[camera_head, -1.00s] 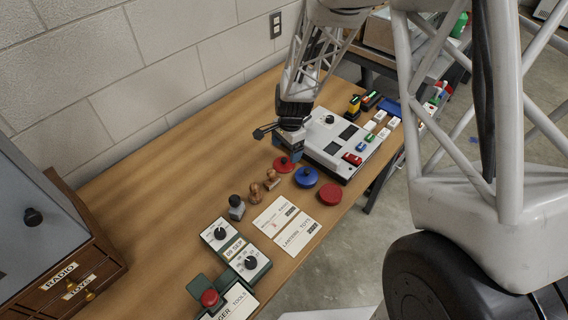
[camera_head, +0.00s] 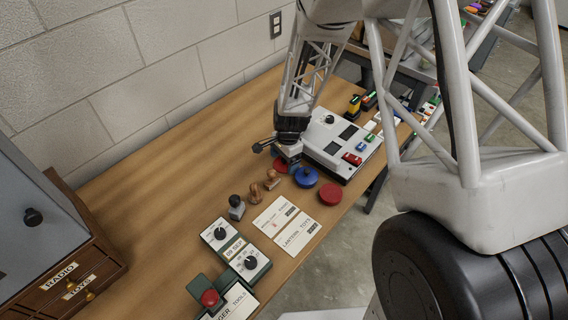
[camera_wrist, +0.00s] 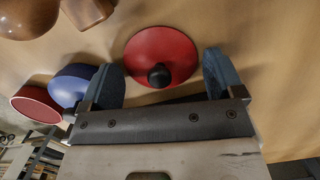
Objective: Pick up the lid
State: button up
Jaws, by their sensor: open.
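A round red lid with a black knob (camera_wrist: 152,44) lies on the wooden table. In the head view, the red lid (camera_head: 279,167) is partly hidden behind my gripper (camera_head: 293,164). In the wrist view, my gripper (camera_wrist: 163,68) is open, with one blue-grey finger on each side of the lid's near part. The black knob stands between the fingers and nothing is gripped. I cannot tell whether the fingers touch the lid.
A blue round piece (camera_head: 306,177) and another red round piece (camera_head: 330,194) sit close beside the lid. Wooden-handled stamps (camera_head: 271,180) stand nearby. A white control box (camera_head: 341,143) is just right of my gripper. Bare table (camera_head: 165,185) lies to the left.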

aim_at(284, 166)
jog(key=c, duration=1)
jog(key=shift+f, duration=0.1)
jog(key=shift+c, duration=0.2)
jog(key=shift+s+r, duration=0.1)
jog(key=shift+r, duration=0.3)
grip_shut()
jog(key=shift+r, duration=0.35)
jog(key=shift+s+d+r, duration=0.1)
jog(key=shift+s+r, duration=0.1)
jog(key=shift+r, duration=0.4)
jog(key=shift+s+r, duration=0.15)
jog(key=shift+r, duration=0.4)
jog(key=s+d, duration=0.1)
jog(key=s, duration=0.4)
jog(key=s+d+r, duration=0.1)
jog(key=s, duration=0.3)
jog(key=s+d, duration=0.1)
jog(key=s, duration=0.4)
jog(key=shift+s+d+r, duration=0.15)
jog(key=shift+s+r, duration=0.05)
jog(key=shift+s, duration=0.15)
